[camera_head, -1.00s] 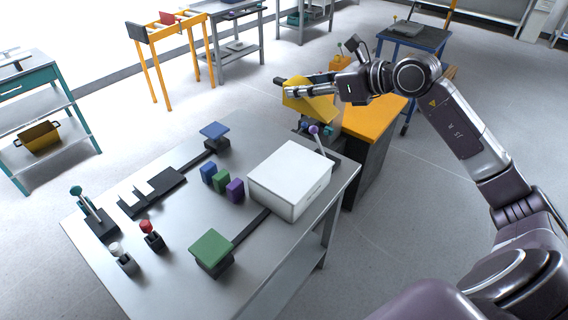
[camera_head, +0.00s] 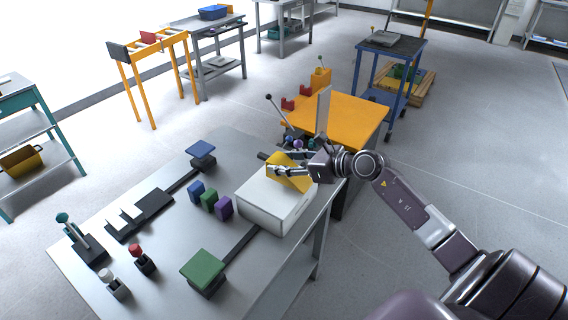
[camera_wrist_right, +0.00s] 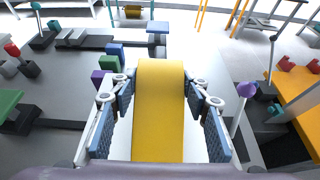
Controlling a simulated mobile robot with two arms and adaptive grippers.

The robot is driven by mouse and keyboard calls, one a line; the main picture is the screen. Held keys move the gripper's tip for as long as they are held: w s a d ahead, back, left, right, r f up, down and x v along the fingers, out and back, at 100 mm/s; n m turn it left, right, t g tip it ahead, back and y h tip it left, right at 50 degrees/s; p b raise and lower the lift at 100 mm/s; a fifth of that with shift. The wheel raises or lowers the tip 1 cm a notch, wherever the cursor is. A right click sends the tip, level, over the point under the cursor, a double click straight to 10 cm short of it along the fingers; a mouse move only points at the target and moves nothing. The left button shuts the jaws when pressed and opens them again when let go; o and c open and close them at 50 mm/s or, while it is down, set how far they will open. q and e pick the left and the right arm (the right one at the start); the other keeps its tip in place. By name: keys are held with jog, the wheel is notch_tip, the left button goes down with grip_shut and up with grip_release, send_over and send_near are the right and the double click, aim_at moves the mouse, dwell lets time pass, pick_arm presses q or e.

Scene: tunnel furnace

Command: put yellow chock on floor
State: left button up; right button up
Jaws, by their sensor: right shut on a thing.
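The yellow chock (camera_head: 287,174) is a wedge-like yellow block. In the head view it is over the white box (camera_head: 266,209) on the grey table; I cannot tell whether it touches the lid. My right gripper (camera_head: 292,172) is shut on the chock, with its fingers along the sides. In the right wrist view the chock (camera_wrist_right: 160,105) stands between the two blue-padded fingers, and the white box shows below and around it. My left gripper is not in view. The grey floor (camera_head: 440,170) shows at the right and behind the tables.
The grey table (camera_head: 160,250) carries blue, green and purple blocks (camera_head: 209,201), a green plate (camera_head: 203,268) and several levers. An orange-topped bench (camera_head: 345,115) stands just behind my right gripper. A blue cart (camera_head: 392,43) stands farther back. Open floor lies at the right.

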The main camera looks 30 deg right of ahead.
jog(key=shift+f, duration=0.15)
jog(key=shift+f+b, duration=0.55)
jog(key=shift+f, duration=0.1)
jog(key=o, duration=1.3)
jog(key=shift+o, duration=1.4)
jog(key=shift+r, duration=0.1)
